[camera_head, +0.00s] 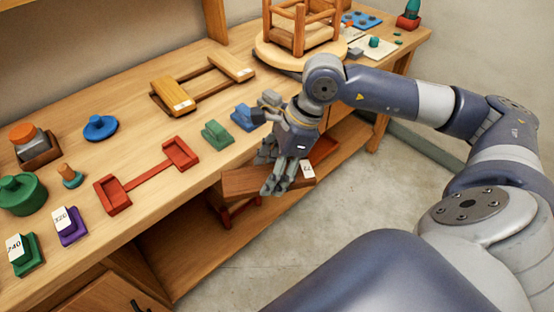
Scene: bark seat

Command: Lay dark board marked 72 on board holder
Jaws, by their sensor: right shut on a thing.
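My right gripper (273,172) is shut on a dark reddish-brown board (240,183) with a white label reading 72 near its right end. The board is held roughly level near the bench's front edge, apart from the holders. A red holder (150,178), two end blocks joined by a thin bar, sits empty on the bench to the left. A wooden rack (203,84) with a labelled piece lies farther back. Which of these the task calls the board holder is not certain. The fingers hide part of the board. My left gripper is not in view.
Purple (70,226) and green (25,255) card stands, and a green pot (22,194), are at left. A wooden stool (302,28) stands on a round board at the back.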

